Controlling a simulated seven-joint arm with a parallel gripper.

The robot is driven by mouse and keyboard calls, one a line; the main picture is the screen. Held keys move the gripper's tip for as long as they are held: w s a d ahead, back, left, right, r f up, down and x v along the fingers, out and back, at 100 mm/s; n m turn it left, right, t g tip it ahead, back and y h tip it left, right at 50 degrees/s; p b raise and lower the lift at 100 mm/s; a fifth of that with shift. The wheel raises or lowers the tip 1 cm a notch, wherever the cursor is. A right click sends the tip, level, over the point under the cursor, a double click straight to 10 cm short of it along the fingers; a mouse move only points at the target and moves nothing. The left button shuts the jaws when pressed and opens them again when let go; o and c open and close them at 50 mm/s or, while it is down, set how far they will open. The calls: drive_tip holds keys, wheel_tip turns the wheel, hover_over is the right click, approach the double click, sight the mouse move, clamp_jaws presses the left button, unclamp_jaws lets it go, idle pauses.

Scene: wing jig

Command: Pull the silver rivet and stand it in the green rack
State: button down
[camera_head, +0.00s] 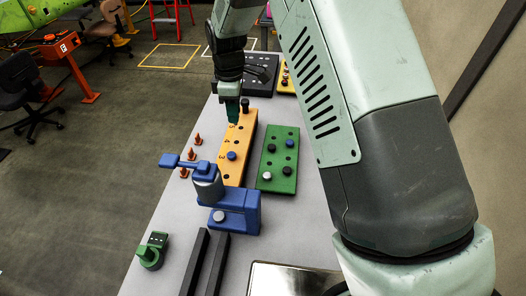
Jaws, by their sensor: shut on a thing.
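The green rack (279,160) lies on the bench right of the orange jig bar (235,165). It holds a blue rivet (290,143), a silver-headed rivet (267,175) and dark rivets; some holes look empty. The bar has numbered holes, a blue rivet (231,156) and a black rivet (245,104) at its far end. My gripper (234,120) points down at the far part of the bar, near the number 5. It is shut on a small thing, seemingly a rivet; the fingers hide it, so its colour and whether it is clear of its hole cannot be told.
A blue clamp (236,210) stands at the bar's near end, its handle reaching left. Small orange cones (197,139) line the bench's left side. Dark rails (206,265), a green fitting (152,250) and a metal tray (290,280) lie nearer. Black trays (261,73) lie beyond.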

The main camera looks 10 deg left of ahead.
drive_tip(key=s+d+f, duration=0.3)
drive_tip(key=d+f, duration=0.2)
drive_tip(key=d, duration=0.5)
drive_tip(key=shift+d+f, duration=0.15)
drive_tip(key=shift+f, duration=3.1)
drive_tip(key=shift+f, duration=0.15)
drive_tip(key=shift+f, duration=1.2)
drive_tip(key=c, duration=0.8)
unclamp_jaws()
drive_tip(key=shift+r, duration=0.1)
wheel_tip(320, 180, up, 11)
